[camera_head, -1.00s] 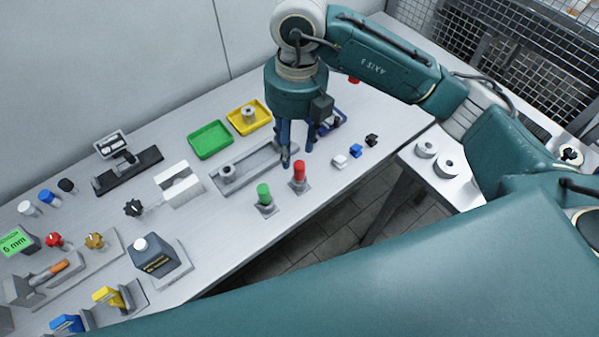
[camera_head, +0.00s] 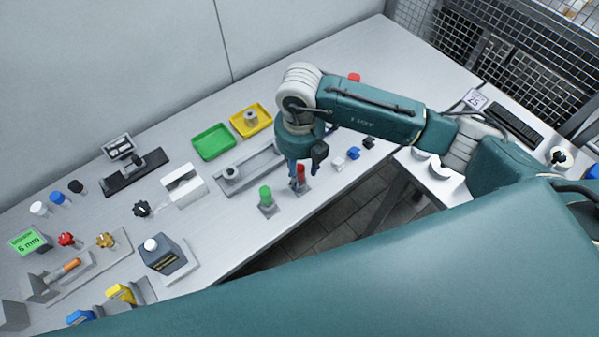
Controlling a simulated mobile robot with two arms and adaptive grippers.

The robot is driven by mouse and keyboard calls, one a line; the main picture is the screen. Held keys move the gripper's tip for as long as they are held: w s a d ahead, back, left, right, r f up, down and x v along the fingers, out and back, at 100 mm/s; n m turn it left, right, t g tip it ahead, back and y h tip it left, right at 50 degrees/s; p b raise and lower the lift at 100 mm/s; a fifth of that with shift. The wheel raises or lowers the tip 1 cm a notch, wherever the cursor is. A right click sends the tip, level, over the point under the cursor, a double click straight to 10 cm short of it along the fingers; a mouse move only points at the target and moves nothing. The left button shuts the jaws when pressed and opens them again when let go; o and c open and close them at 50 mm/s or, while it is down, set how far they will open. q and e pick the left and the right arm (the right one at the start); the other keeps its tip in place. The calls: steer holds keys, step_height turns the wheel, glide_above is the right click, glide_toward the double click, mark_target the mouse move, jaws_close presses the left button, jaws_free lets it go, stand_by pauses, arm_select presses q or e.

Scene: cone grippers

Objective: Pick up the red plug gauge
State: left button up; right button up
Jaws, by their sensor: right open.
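The red plug gauge (camera_head: 301,171) stands upright on a small grey base near the front edge of the table. My right gripper (camera_head: 295,183) points down at it, with its fingers open. One finger is in front of or beside the gauge's left side. I cannot tell whether the fingers touch it. The gripper hides part of the gauge. My left gripper is not in view.
A green plug gauge (camera_head: 265,194) stands on its own base close to the left. A green tray (camera_head: 213,142) and a yellow tray (camera_head: 262,116) lie behind.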

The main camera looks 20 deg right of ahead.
jaws_close()
steer(key=shift+r, duration=0.1)
